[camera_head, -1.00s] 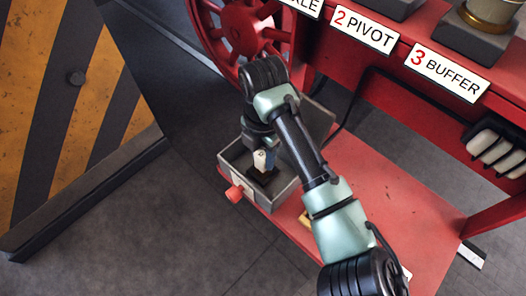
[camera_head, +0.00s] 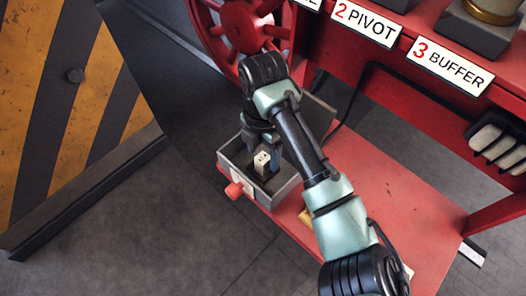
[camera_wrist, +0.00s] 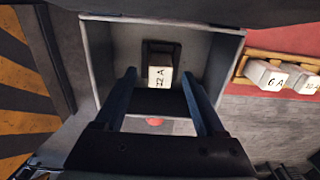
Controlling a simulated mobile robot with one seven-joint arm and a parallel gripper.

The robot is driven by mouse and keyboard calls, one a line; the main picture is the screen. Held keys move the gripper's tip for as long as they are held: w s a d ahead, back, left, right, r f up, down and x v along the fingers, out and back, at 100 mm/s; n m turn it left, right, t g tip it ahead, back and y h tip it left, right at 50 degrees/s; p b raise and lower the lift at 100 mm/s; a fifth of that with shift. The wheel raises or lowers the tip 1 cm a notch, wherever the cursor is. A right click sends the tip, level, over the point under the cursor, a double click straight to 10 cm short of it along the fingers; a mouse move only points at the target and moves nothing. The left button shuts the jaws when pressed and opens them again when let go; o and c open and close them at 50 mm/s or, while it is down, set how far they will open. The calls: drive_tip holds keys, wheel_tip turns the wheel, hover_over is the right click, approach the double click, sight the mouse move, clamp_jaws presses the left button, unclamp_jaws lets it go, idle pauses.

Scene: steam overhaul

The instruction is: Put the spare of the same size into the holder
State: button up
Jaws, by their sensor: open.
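A white fuse block (camera_wrist: 160,77) sits in a dark holder (camera_wrist: 161,50) inside an open grey box (camera_wrist: 215,60). Its label ends in "A"; the number looks like 32 but is hard to read. The block also shows upright in the head view (camera_head: 262,161). My gripper (camera_wrist: 159,76) is open, its two blue fingers apart on either side of the block, with gaps visible in the wrist view. In the head view my gripper (camera_head: 262,152) points down into the box. More white blocks, one marked "6 A" (camera_wrist: 265,77) and one seemingly "10 A" (camera_wrist: 298,78), stand in a wooden rack (camera_wrist: 240,66).
The box has a red knob (camera_head: 234,190) at its front and stands on a red shelf (camera_head: 385,185). A red handwheel (camera_head: 245,30) is behind. Signs "2 PIVOT" (camera_head: 364,26) and "3 BUFFER" (camera_head: 449,66) mark the upper ledge. A striped panel (camera_head: 70,100) stands left.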

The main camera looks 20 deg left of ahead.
wheel_tip(320, 180, up, 12)
drive_tip(key=b, duration=0.1)
drive_tip(key=shift+r+b, duration=0.25)
drive_tip(key=shift+b, duration=0.15)
drive_tip(key=w+a+r+m+t+y+b, duration=0.1)
drive_tip(key=w+a+r+m+t+y, duration=0.25)
drive_tip(key=a+r, duration=0.25)
drive_tip(key=w+a+r+m+t+y+b, duration=0.1)
drive_tip(key=w+a+r+m+t+y, duration=0.1)
drive_tip(key=a+r+m+t+y, duration=0.3)
drive_tip(key=d+r+m+t+y+b, duration=0.1)
drive_tip(key=d+r+m+t, duration=0.15)
drive_tip(key=r, duration=0.45)
drive_tip(key=d+r+m+t+y, duration=0.1)
drive_tip(key=r+m+t, duration=0.2)
drive_tip(key=r, duration=0.3)
drive_tip(key=s+d+r+m+t+h, duration=0.3)
drive_tip(key=d+r+m+t, duration=0.1)
drive_tip(key=d+m, duration=0.2)
drive_tip(key=s+d+r+m+t+h+b, duration=0.1)
drive_tip(key=s+d+r+m+t+h, duration=0.3)
drive_tip(key=d, duration=0.4)
drive_tip(key=s+d+r+m+t+h+b, duration=0.1)
drive_tip(key=s+d+r+m+t+h, duration=0.2)
drive_tip(key=d+r+m+t, duration=0.2)
drive_tip(key=d+m, duration=0.2)
drive_tip(key=m, duration=0.1)
drive_tip(key=shift+s+d+r, duration=0.15)
drive_tip(key=shift+s+d, duration=0.25)
